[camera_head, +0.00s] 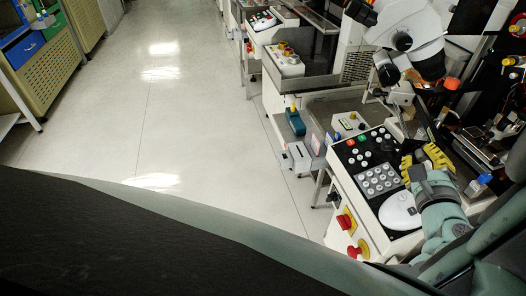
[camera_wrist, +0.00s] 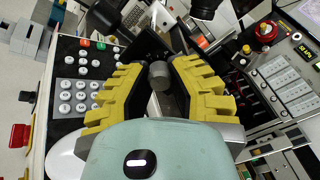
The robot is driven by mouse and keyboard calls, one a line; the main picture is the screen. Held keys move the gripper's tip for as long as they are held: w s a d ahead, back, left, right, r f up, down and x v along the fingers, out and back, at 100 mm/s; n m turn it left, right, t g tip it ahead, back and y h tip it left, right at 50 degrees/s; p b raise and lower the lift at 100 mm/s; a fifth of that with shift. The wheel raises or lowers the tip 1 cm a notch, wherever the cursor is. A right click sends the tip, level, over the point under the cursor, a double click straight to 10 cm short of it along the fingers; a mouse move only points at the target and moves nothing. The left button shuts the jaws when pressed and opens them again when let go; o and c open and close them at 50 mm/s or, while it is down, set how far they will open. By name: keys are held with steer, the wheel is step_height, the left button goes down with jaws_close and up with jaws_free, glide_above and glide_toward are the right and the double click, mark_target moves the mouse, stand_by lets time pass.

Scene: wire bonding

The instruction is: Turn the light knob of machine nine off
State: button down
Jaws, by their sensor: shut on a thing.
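The machine in front of me has a white console with a black control panel (camera_head: 347,157), which also shows in the wrist view (camera_wrist: 72,128). My gripper (camera_head: 427,158) is over the panel's right edge, its yellow fingers pointing away from me. In the wrist view my gripper (camera_wrist: 160,74) has its two fingers on either side of a short grey cylindrical knob (camera_wrist: 159,75) and is shut on it. The fingers hide the knob in the head view.
A microscope (camera_head: 405,40) stands just beyond the gripper. A white rounded pad (camera_head: 400,211) and a keypad (camera_head: 379,179) are left of the gripper. Red stop buttons (camera_head: 345,222) are on the console's front. The aisle floor (camera_head: 190,110) is clear.

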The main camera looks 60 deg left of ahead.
steer(key=n+b, duration=0.1)
steer(key=n, duration=0.1)
steer(key=n+b, duration=0.1)
steer(key=b, duration=0.1)
steer(key=n+b, duration=0.2)
steer(key=shift+a+f+n, duration=0.1)
steer(key=shift+f+n, duration=0.2)
steer(key=shift+r+n+b, duration=0.15)
steer(key=shift+n+b, duration=0.85)
steer(key=shift+n, duration=0.9)
steer(key=c, duration=0.8)
jaws_free()
steer(key=shift+r, duration=0.15)
